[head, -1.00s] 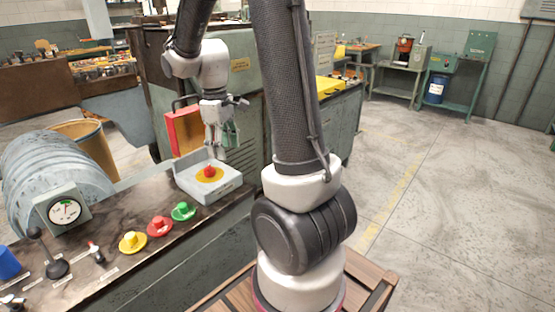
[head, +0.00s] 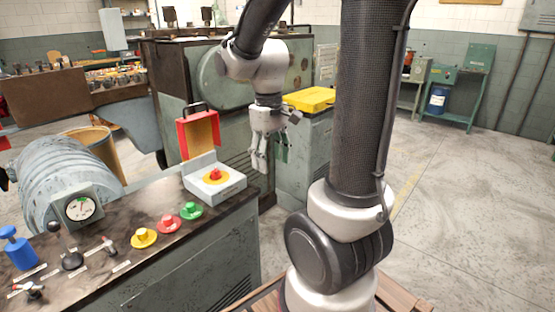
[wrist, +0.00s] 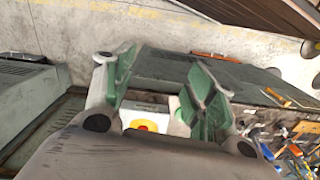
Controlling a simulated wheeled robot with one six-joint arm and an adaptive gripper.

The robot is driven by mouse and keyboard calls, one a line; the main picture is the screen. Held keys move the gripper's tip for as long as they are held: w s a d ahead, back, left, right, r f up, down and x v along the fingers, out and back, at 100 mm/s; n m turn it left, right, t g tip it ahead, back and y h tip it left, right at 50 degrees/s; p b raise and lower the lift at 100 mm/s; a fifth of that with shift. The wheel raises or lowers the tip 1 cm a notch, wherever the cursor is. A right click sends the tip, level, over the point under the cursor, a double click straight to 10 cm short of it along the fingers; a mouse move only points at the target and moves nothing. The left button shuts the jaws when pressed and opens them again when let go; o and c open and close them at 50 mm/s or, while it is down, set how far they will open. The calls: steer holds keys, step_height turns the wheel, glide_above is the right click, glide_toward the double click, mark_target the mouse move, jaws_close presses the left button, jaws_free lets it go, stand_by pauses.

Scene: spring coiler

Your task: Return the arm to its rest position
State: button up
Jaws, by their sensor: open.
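My gripper (head: 267,158) is open and empty in the head view. It hangs to the right of the grey emergency-stop box and is apart from it. In the wrist view my gripper's green-padded fingers (wrist: 160,95) are spread. The box (head: 228,186) sits on the back right corner of the control bench, with a red button (head: 215,174) on a yellow disc. The red button (wrist: 142,128) also shows between the fingers in the wrist view. A red open lid or case (head: 198,135) stands behind the box.
The control bench (head: 110,285) carries yellow (head: 143,236), red (head: 168,224) and green (head: 191,210) buttons, levers and a gauge (head: 80,208). A green machine (head: 215,75) and a cabinet with a yellow top (head: 310,99) stand behind my gripper. Open floor (head: 470,220) lies to the right.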

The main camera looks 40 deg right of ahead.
steer(key=shift+s, duration=0.1)
stand_by(0.5)
steer(key=s+a+r+m+t, duration=0.1)
steer(key=s+r+t, duration=0.3)
steer(key=s+r, duration=0.4)
steer(key=shift+s+a+r+t, duration=0.4)
steer(key=shift+s+a, duration=0.25)
steer(key=shift+s, duration=0.25)
steer(key=shift+c, duration=0.5)
